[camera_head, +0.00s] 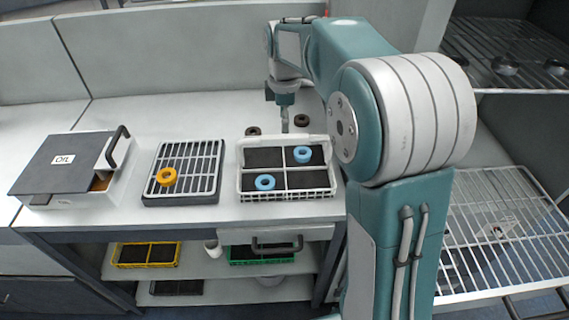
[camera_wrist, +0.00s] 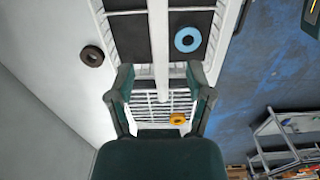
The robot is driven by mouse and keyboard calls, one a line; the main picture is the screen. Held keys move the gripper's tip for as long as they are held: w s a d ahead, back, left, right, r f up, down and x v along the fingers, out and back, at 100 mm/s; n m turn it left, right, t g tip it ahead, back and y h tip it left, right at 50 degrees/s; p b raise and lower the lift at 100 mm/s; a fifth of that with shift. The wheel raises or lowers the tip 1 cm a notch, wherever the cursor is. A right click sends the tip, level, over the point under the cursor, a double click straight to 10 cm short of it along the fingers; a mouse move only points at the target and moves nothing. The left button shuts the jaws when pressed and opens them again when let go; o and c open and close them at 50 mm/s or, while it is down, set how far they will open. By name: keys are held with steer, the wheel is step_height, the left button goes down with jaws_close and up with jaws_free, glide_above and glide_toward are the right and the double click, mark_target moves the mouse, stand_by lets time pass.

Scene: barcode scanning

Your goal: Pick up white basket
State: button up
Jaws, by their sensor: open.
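The white basket (camera_head: 288,194) stands on the counter, split by white dividers over dark pads. Two blue rings (camera_head: 265,182) (camera_head: 303,154) lie in it. My gripper (camera_head: 285,128) points down at the basket's back edge in the head view. In the wrist view my gripper (camera_wrist: 161,72) is open, with its two fingers apart. The basket's white divider (camera_wrist: 158,45) runs up the picture between the fingers, and one blue ring (camera_wrist: 188,39) lies to its right. I cannot tell whether the fingers touch the basket.
Dark rings (camera_head: 253,131) (camera_head: 302,120) lie behind the basket; one shows in the wrist view (camera_wrist: 92,56). Left of it are a grated tray (camera_head: 205,180) with an orange ring (camera_head: 166,176) and a grey box (camera_head: 64,160). Wire shelves (camera_head: 500,240) are at right.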

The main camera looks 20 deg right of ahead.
mark_target(284, 136)
steer(key=shift+f, duration=2.9)
steer(key=shift+f, duration=0.25)
jaws_close()
